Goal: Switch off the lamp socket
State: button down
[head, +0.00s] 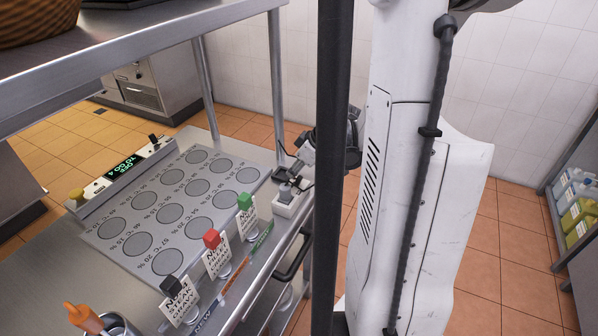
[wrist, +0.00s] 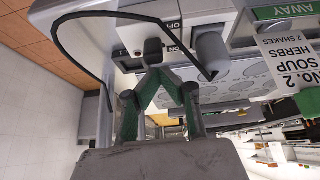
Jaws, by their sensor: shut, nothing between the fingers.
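The lamp socket (wrist: 130,62) is a pale block in the wrist view, with OFF and ON lettering beside a small dark switch (wrist: 152,50). A grey plug (wrist: 212,52) stands on its right and a black cable loops around. My gripper (wrist: 160,78) is shut and empty, its green-padded fingers meeting just below the switch in the picture. I cannot tell whether the tips touch it or which way it is set.
A grey board (head: 170,208) with round marks covers the counter, with a display box (head: 124,168) behind it. Labelled shakers with green (head: 245,202), red (head: 212,239) and black (head: 171,286) tops line the front edge. A steel shelf (head: 130,45) hangs above.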

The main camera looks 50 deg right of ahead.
jog(key=shift+r, duration=0.25)
jog(key=shift+r+p, duration=0.45)
jog(key=shift+r, duration=0.15)
jog(key=w+a+r, duration=0.1)
jog(key=w, duration=0.3)
notch_tip(320, 180, up, 8)
send_over(301, 179)
dwell(0.7)
